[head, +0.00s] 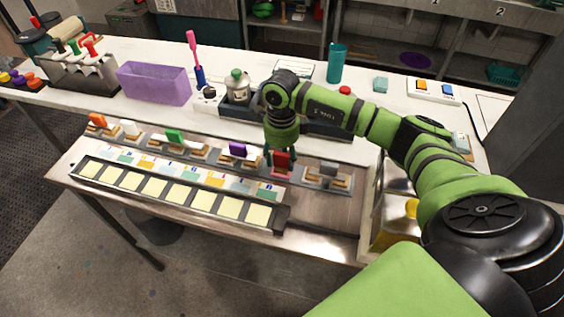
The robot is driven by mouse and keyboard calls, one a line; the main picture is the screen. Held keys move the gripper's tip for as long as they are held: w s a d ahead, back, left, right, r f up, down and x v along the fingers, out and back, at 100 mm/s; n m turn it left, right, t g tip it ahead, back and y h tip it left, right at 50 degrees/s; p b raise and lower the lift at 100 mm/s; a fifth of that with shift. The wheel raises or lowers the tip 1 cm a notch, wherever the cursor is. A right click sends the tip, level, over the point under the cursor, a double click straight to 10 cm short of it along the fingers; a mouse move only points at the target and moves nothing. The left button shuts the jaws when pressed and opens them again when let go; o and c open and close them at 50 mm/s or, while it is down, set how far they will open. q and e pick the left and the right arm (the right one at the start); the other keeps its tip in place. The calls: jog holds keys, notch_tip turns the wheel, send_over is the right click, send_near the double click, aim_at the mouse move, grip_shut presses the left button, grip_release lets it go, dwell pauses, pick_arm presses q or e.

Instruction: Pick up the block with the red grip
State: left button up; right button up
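The block with the red grip (281,164) sits in the rack row on the bench, between the purple-grip and grey-grip blocks. My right gripper (281,155) points down right at the red grip, with its dark fingers beside the grip's upper part. Whether the fingers touch or press on the grip is too small to tell. The block appears to be at the level of its neighbours. My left gripper is not in view.
Blocks with orange (97,120), white (130,128), green (175,136), purple (238,149) and grey (329,169) grips share the row. In front lies a tray (281,216) of pale yellow squares. A purple bin (153,83) and teal cup (336,62) stand behind.

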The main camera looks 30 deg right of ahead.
aim_at(281, 155)
jog(key=c, duration=0.7)
grip_shut()
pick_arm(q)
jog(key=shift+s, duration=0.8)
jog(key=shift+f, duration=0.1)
pick_arm(e)
jog(key=shift+r, duration=0.1)
jog(key=shift+r+b, duration=0.45)
jog(key=shift+r, duration=0.05)
notch_tip(281, 155, up, 3)
jog(key=shift+f+b, duration=0.1)
jog(key=shift+b, duration=0.85)
pick_arm(q)
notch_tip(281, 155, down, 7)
jog(key=b, duration=0.4)
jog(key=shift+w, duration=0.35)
pick_arm(e)
jog(key=s+d+r, duration=0.3)
jog(key=s+r, duration=0.4)
jog(key=s, duration=0.4)
jog(key=shift+s, duration=0.2)
